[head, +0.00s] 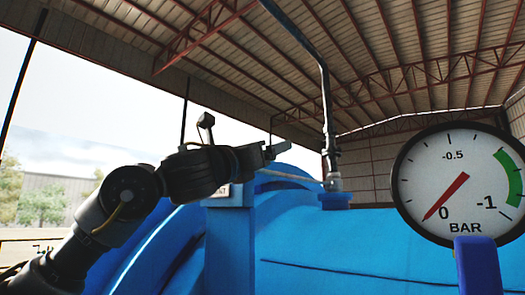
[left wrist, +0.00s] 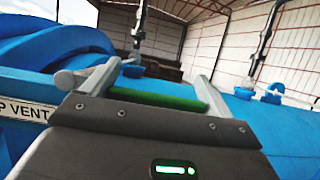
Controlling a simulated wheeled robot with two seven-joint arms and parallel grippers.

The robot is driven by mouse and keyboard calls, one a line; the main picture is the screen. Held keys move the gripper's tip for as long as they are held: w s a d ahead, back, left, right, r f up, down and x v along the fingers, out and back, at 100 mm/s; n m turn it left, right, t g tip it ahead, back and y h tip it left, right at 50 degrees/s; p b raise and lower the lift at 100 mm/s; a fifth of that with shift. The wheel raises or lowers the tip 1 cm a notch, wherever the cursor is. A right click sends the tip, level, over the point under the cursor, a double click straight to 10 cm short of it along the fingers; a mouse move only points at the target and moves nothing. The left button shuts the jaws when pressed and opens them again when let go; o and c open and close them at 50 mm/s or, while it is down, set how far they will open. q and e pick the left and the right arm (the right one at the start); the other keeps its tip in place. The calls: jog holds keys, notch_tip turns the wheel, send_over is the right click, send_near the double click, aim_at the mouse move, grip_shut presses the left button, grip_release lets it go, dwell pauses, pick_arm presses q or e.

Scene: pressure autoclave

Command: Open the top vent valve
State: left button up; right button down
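My left gripper (head: 278,150) reaches in from the left in the head view, above the blue vessel (head: 400,255). In the left wrist view its two fingers (left wrist: 155,73) stand wide apart. A green bar (left wrist: 155,99) lies crosswise between them near the palm; I cannot tell whether it is a handle or part of the gripper. A white label ending in "P VENT" (left wrist: 22,110) shows at the left, partly cut off. A grey pipe fitting (head: 333,183) stands on a blue flange, right of the gripper and apart from it; the vent valve's handle is not clearly visible. My right gripper is out of view.
A round pressure gauge (head: 462,185) stands at the right on a blue support (head: 477,265), its needle near 0. A blue post (head: 229,245) rises below my left gripper. A tall pipe (head: 327,110) runs up towards the roof. Open air lies above the vessel.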

pick_arm(q)
jog(key=c, duration=0.3)
jog(key=shift+f, duration=0.15)
jog(key=shift+w+a+f+m+g+h+b, duration=0.1)
jog(key=shift+f+m+g+h+b, duration=0.75)
jog(key=shift+m, duration=0.85)
jog(key=shift+w+a+f+m+g+h+b, duration=0.15)
jog(key=shift+f+m+g+b, duration=0.4)
jog(key=shift+f+m, duration=0.85)
jog(key=shift+a+f+m+g+h+b, duration=0.1)
jog(key=shift+f+m+g+h+b, duration=0.55)
jog(key=shift+m, duration=1.35)
